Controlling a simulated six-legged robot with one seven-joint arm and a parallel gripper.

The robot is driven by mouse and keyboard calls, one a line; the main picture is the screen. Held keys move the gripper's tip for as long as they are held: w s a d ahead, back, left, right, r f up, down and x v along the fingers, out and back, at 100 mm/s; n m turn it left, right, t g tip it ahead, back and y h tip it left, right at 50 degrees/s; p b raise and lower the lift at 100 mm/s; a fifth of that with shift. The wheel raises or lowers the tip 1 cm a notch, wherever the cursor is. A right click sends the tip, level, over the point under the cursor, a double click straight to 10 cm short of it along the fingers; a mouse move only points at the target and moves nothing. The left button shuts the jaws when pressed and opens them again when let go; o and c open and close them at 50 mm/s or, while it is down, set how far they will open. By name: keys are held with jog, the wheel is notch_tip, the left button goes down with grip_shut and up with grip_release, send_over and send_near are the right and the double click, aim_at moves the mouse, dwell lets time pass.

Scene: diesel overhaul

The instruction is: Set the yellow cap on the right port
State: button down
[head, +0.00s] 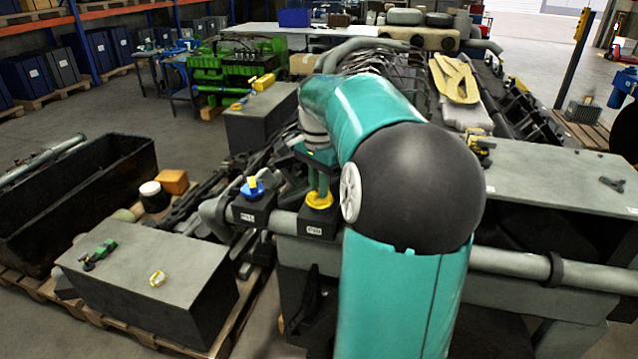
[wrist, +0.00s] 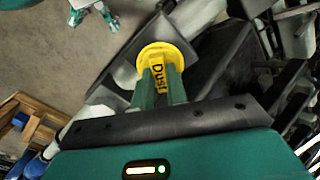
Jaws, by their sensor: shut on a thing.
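The yellow cap (head: 319,202) is at the top of the right port's dark block (head: 316,227), which carries a white label. My gripper (head: 319,183) points down from above, its green fingers shut on the cap's grip. The port opening is hidden under the cap, and I cannot tell if the cap is fully seated. The left port block (head: 252,212) stands beside it with a blue cap (head: 253,191) with a yellow tab on top.
A grey pipe (head: 520,262) runs behind my arm. A grey bench (head: 560,172) stands at the right. Clear floor shows at the upper left.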

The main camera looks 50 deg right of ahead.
jog(key=c, duration=1.3)
grip_release()
notch_tip(320, 180, up, 14)
jog(key=shift+f, duration=0.1)
